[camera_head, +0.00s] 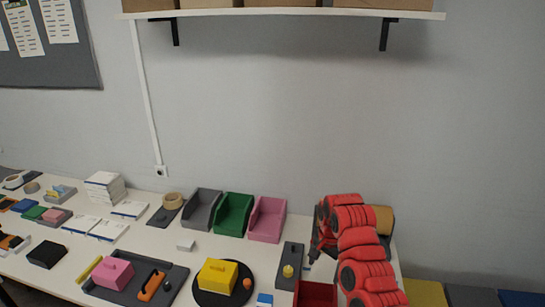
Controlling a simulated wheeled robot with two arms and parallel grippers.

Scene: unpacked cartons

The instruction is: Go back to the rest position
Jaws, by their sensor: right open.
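My right arm, red and black, comes up from the bottom right over the right end of the white table (145,240). It bends at the top, and my right gripper (318,252) hangs dark and small on its left side. The gripper is partly hidden by the arm. It is open, and I see nothing held in it. It shows above the table's right part, to the right of the dark grey tray with a yellow piece (289,271). My left gripper is not in view.
Grey (202,209), green (234,214) and pink (267,219) open bins stand at the back. A yellow box (217,275) sits on a black disc. A red bin (316,295) is close to my right arm. A shelf (285,13) with cartons hangs above.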

